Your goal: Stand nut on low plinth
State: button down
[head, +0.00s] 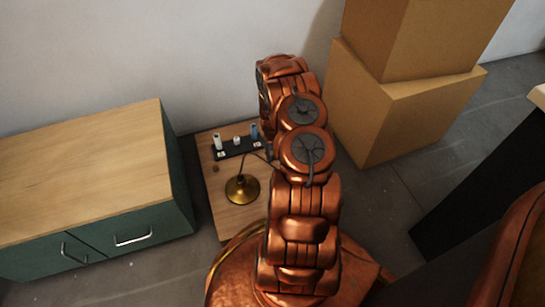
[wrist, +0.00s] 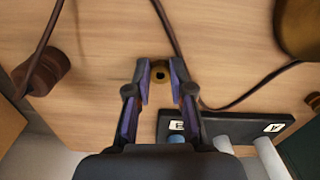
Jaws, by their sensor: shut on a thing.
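My gripper (wrist: 160,76) shows in the wrist view with its two fingers closed in around a small brass nut (wrist: 160,71) with a dark hole. The nut is between the fingertips, over a pale wooden surface (wrist: 110,35); I cannot tell whether it touches the wood. In the head view my arm hides the gripper and the nut. The low wooden stand (head: 225,205) there carries the lamp parts. I cannot tell for sure which thing is the low plinth. A dark brown round piece (wrist: 42,72) sits left of my gripper in the wrist view.
A brass lamp base (head: 242,188) stands on the wood with dark cords near it. A black holder (head: 238,147) with white and blue pieces lies at the back, close to my fingers in the wrist view (wrist: 230,128). A green cabinet (head: 130,235) and cardboard boxes (head: 400,110) flank the stand.

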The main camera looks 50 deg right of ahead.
jog(key=shift+f, duration=0.1)
jog(key=c, duration=1)
grip_release()
